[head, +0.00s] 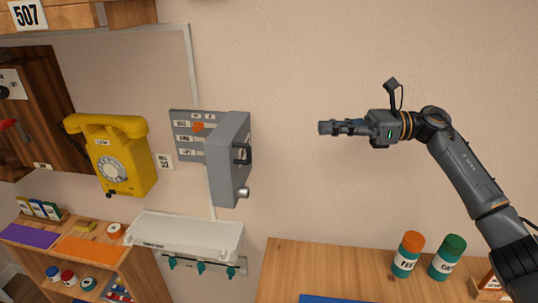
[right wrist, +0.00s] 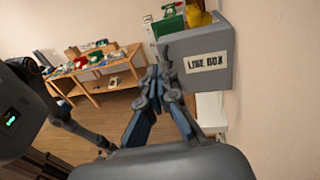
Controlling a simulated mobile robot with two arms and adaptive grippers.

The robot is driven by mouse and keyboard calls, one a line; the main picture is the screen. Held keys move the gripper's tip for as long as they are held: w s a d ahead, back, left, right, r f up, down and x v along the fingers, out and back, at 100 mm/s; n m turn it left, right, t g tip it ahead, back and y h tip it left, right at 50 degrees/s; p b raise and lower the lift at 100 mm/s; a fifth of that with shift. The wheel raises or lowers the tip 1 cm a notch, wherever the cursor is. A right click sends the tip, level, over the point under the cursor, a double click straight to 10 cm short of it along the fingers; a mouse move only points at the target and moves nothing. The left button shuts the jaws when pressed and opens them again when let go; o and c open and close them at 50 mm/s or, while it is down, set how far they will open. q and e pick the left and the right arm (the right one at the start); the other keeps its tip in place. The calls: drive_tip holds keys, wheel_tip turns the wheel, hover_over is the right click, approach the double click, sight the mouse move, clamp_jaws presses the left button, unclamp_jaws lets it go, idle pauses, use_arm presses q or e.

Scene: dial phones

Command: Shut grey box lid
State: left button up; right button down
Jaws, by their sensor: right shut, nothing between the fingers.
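The grey box (head: 181,120) is on the wall right of the yellow phone, with labelled rows and an orange piece inside. Its grey lid (head: 228,165) stands open, swung out on the right side, with a dark handle and a round metal knob on its face. In the right wrist view the lid's face (right wrist: 222,77) shows the label "LINE BOX", just beyond my fingers. My right gripper (head: 322,128) is shut and empty, to the right of the lid and apart from it in the head view; its fingers (right wrist: 156,82) also show in the right wrist view.
A yellow dial phone (head: 112,160) hangs left of the box. A white shelf with teal hooks (head: 185,235) is below it. A wooden table (head: 310,262) carries orange-capped (head: 408,256) and green-capped (head: 447,258) jars. The wall between lid and gripper is bare.

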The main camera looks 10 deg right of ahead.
use_arm(q)
wheel_tip(320, 180, down, 7)
drive_tip(key=s+b, duration=0.1)
drive_tip(key=b, duration=0.5)
use_arm(e)
wheel_tip(320, 180, down, 6)
use_arm(q)
wheel_tip(320, 180, up, 7)
drive_tip(key=p, duration=0.7)
drive_tip(key=shift+w, duration=0.3)
use_arm(e)
drive_tip(key=x, duration=1.4)
drive_tip(key=shift+f, duration=0.15)
